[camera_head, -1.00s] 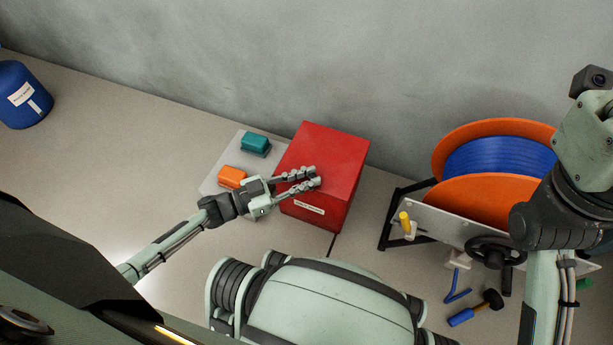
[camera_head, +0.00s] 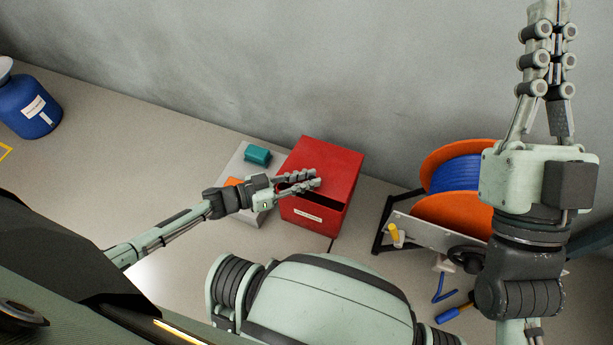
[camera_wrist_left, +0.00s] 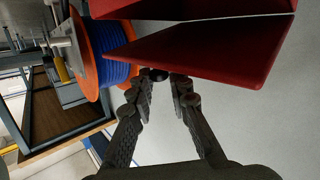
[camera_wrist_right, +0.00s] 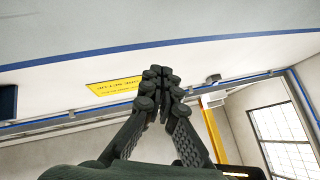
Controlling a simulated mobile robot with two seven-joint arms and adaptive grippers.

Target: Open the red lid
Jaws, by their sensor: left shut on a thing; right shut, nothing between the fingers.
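A red box (camera_head: 312,215) with a white label on its front stands near the wall in the head view. Its red lid (camera_head: 330,160) is tilted up a little at the front, with a dark gap between lid and box. My left gripper (camera_head: 317,178) is at the lid's front edge.
A grey panel with a teal block (camera_head: 257,155) and an orange block (camera_head: 232,181) is left of the box. An orange and blue cable reel (camera_head: 455,175) stands to the right. A blue container (camera_head: 30,108) is at far left. The wall is behind.

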